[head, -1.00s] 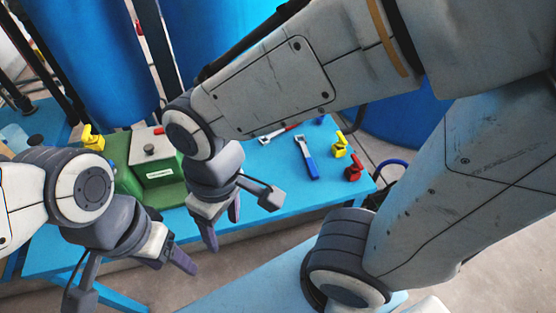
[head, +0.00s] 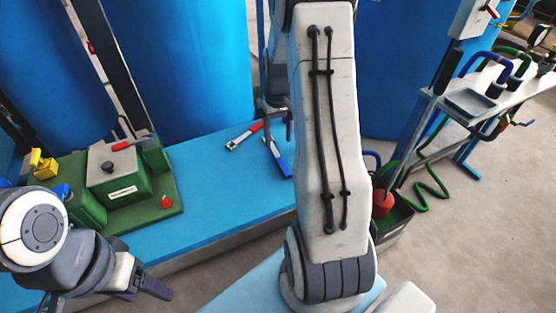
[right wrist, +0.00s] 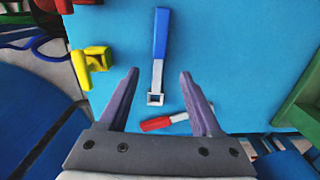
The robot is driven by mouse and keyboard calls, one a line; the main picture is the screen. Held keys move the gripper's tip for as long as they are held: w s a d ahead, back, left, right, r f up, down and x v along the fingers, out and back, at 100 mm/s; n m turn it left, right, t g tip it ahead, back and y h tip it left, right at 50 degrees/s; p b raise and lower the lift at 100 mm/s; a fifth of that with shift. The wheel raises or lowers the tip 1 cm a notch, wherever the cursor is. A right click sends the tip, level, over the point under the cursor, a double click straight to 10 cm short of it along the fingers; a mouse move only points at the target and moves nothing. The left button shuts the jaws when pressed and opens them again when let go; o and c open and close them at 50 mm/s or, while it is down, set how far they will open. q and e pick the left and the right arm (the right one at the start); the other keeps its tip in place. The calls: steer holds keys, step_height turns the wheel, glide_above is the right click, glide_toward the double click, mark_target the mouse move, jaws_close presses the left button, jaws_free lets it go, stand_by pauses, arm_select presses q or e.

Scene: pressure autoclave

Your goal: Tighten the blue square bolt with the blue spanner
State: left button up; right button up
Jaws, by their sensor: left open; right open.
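The blue spanner (head: 284,164), with a silver square head, lies flat on the blue table; my right arm partly hides it in the head view. In the right wrist view the spanner's blue handle (right wrist: 160,35) points away from my right gripper (right wrist: 159,74). The silver head lies below and between the open, empty fingers, apparently apart from them. My left gripper (head: 104,294) is open and empty at the lower left, in front of the table. A small blue part (head: 62,191) shows on the green machine; I cannot tell whether it is the square bolt.
A red-handled spanner (head: 255,127) lies beside the blue one. A yellow part (right wrist: 97,58) sits near the table edge. The green machine (head: 120,190) stands on the table's left part. The table (head: 205,185) is clear between. A white bench (head: 515,85) stands at the right.

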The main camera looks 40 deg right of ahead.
mark_target(279, 157)
step_height(279, 157, down, 8)
steer(key=shift+d+r+b, duration=0.1)
steer(key=shift+r+b, duration=0.1)
steer(key=shift+b, duration=0.15)
jaws_close()
